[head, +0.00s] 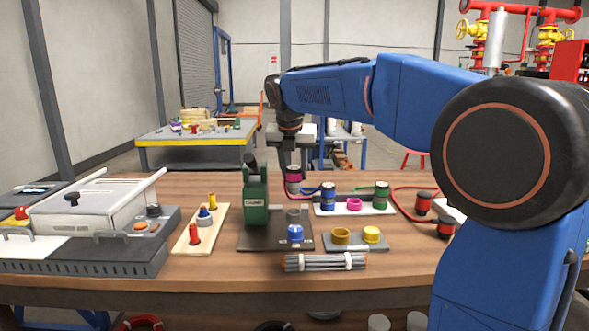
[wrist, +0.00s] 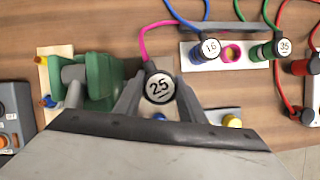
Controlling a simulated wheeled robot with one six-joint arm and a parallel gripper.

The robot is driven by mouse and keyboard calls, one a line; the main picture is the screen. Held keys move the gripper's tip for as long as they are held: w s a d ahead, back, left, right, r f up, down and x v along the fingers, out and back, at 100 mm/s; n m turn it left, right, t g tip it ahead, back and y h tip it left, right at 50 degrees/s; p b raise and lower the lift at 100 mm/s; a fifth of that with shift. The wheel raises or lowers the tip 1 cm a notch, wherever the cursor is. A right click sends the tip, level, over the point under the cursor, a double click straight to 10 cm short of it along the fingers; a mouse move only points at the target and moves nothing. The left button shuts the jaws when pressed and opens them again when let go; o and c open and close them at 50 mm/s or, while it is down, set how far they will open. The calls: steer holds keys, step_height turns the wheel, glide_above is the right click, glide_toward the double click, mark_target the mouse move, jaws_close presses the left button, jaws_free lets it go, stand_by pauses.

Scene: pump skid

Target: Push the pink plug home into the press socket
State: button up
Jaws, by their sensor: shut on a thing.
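The pink plug (head: 293,181) has a dark cap marked 25, seen end-on in the wrist view (wrist: 160,88), and a pink cable. My gripper (head: 289,165) is shut on it, with a finger on each side in the wrist view (wrist: 160,97). The plug looks upright, near the right side of the green press (head: 255,203). A grey round piece (head: 293,214), possibly the press socket, shows below the plug in the head view, on the press's dark base plate (head: 262,242). I cannot tell the exact gap or alignment. My gripper hides the socket area in the wrist view.
A white rack (head: 378,210) holds a blue plug (head: 328,196), an empty pink ring (head: 353,204) and a green plug (head: 381,194). A cable bundle (head: 325,262) lies nearer.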

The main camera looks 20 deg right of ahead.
mark_target(294, 185)
steer(key=shift+f, duration=2.3)
steer(key=shift+f, duration=1.75)
steer(key=o, duration=1.2)
steer(key=shift+r, duration=0.1)
steer(key=v, duration=1.7)
steer(key=shift+a+r, duration=0.1)
steer(key=shift+r, duration=0.05)
steer(key=shift+s, duration=0.15)
